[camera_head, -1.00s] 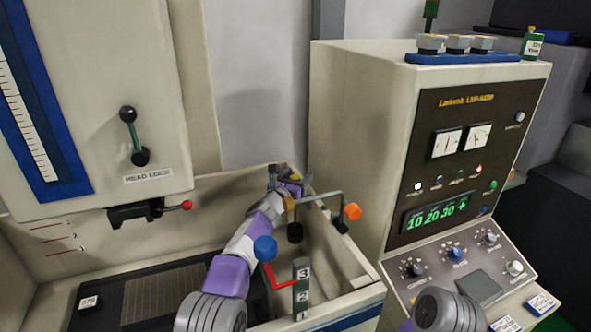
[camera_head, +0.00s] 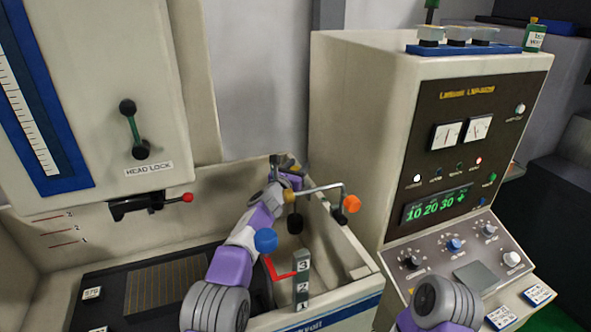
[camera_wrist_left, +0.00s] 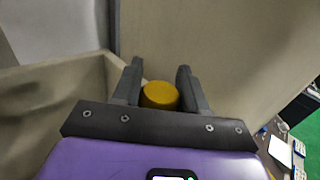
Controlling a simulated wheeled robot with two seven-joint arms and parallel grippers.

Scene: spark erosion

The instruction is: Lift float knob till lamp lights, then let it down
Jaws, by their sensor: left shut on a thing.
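The float knob is a yellow round cap (camera_wrist_left: 160,95), seen between the two dark fingers in the left wrist view. My left gripper (camera_wrist_left: 159,84) is shut on it. In the head view the left gripper (camera_head: 287,176) is over the tank's back corner, and part of the yellow knob (camera_head: 289,197) shows. A dark float-like piece (camera_head: 295,224) hangs below. A metal rod with an orange knob (camera_head: 351,203) stands just right. On the cabinet panel, a white lamp (camera_head: 417,179) looks bright and a red lamp (camera_head: 478,160) shows. My right gripper is outside the view.
A blue knob (camera_head: 265,240) on a red crank and a numbered post (camera_head: 302,280) stand at the tank's front, close to my left arm. The tank wall (camera_head: 345,250) and control cabinet (camera_head: 350,120) bound the right. A red-ended lever (camera_head: 187,198) is at left.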

